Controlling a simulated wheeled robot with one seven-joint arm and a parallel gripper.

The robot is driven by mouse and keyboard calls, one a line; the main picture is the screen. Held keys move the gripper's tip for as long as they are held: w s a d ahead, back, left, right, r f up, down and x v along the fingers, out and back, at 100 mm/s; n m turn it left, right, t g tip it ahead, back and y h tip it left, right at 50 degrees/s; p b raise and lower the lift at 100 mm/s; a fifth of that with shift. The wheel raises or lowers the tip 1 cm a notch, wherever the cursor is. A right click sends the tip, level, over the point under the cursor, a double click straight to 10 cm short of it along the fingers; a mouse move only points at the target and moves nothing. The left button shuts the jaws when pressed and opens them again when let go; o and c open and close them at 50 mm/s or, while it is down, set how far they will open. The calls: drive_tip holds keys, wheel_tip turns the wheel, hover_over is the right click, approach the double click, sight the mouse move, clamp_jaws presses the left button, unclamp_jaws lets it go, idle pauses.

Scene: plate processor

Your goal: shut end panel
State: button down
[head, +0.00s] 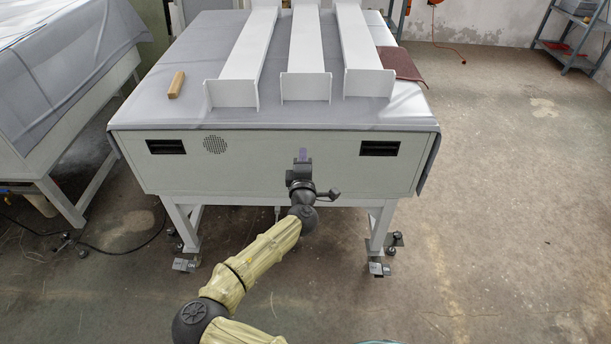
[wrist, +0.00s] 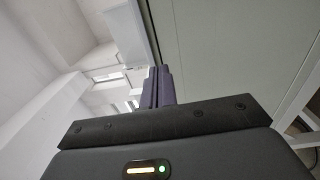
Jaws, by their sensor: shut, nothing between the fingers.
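The end panel (head: 240,168) is the wide pale grey-green front face of the machine. It has a black recessed handle near each end and a round vent left of centre. In the head view it looks upright under the top cover, and I cannot tell whether it is fully shut. My gripper (head: 302,154) is in front of the panel, right of its middle. The purple fingers (wrist: 158,86) are together and empty, close to a pale panel face (wrist: 215,45) in the wrist view. I cannot tell if they touch it; the arm hides part of the panel's lower edge.
Three white channel beams (head: 305,50) lie on the grey-covered top (head: 190,112), with a small wooden block (head: 176,84) at left. Another covered machine (head: 60,75) stands at left. White legs (head: 378,226) support the machine. The floor (head: 510,190) at right is clear.

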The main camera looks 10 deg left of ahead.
drive_tip(key=d+v, duration=0.1)
drive_tip(key=v, duration=0.6)
drive_tip(key=shift+w+a+r, duration=0.1)
drive_tip(key=shift+w, duration=0.1)
